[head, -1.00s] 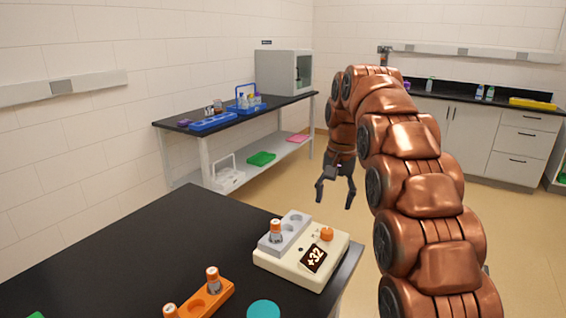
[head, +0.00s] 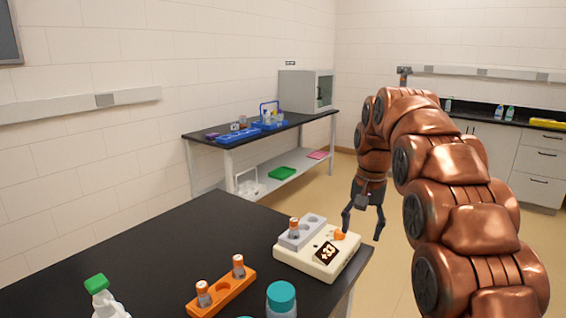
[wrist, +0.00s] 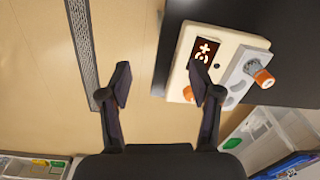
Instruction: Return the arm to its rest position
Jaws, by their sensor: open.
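My gripper (head: 364,222) hangs at the end of my copper arm, fingers pointing down, beside the right edge of the near black table. It is open and empty; in the wrist view its two fingers (wrist: 160,85) stand wide apart over the floor and the table edge. The cream device (head: 318,262) with a lit display and an orange knob (head: 339,236) sits on the table corner, just left of the gripper. A grey holder (head: 303,235) on it carries an orange-and-white vial (head: 294,226). One finger overlaps the device in the wrist view (wrist: 226,42); contact cannot be told.
An orange rack (head: 222,293) with two vials, a teal-capped jar (head: 281,299) and a green-capped bottle (head: 104,297) stand on the near table (head: 130,255). Floor is open right of the table.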

